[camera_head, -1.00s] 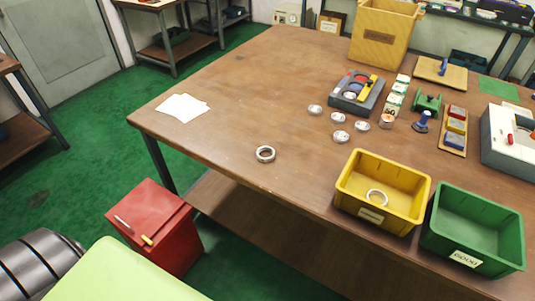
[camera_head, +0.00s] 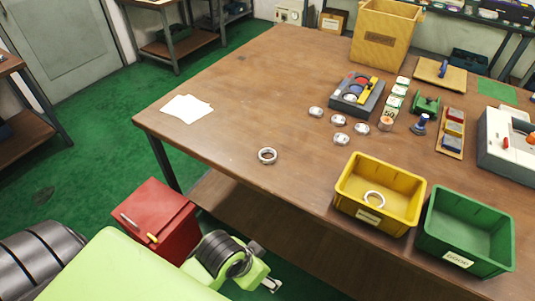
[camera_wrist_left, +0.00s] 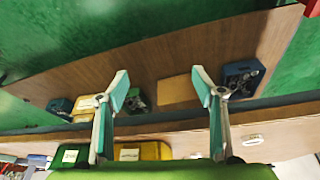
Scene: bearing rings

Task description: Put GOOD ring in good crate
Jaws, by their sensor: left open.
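A metal ring (camera_head: 267,162) lies flat on the wooden table, left of the crates. Another ring (camera_head: 374,192) lies inside the yellow crate (camera_head: 362,217). The green crate (camera_head: 458,258), labelled GOOD, stands to the right of the yellow crate and looks empty. My left gripper (camera_head: 270,284) is in front of the table's front edge, low in the head view and well away from the loose ring. In the left wrist view its two fingers (camera_wrist_left: 160,82) are spread apart with nothing between them. My right gripper is not in view.
Several small metal parts (camera_head: 341,139) lie mid-table near a grey tray (camera_head: 376,104). White papers (camera_head: 186,108) lie at the left. A cardboard box (camera_head: 385,35) stands at the back. A red cabinet (camera_head: 155,215) stands before the table. Table around the loose ring is clear.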

